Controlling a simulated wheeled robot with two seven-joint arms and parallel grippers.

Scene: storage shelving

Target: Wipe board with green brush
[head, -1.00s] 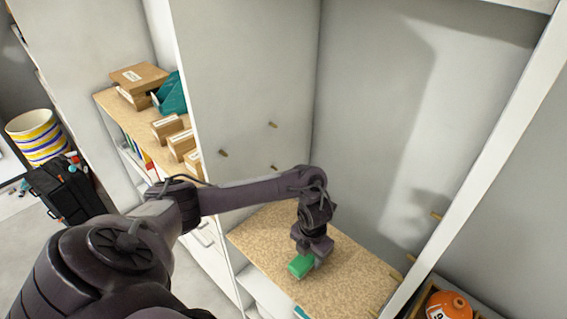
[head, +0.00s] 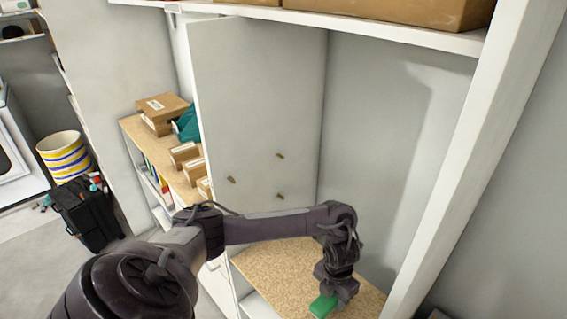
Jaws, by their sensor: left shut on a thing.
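The green brush (head: 323,306) is low in the head view, at the end of my left arm. My left gripper (head: 331,292) points down and is shut on the brush, just over or on the speckled tan board (head: 274,272) of the shelf bay. I cannot tell whether the brush touches the board. The front part of the board is cut off by the picture's lower edge. My right gripper is not in view.
Grey side and back walls (head: 385,150) enclose the bay, with several small pegs (head: 280,156) on the left wall. A white upright (head: 470,170) bounds it on the right. A shelf (head: 400,32) runs overhead.

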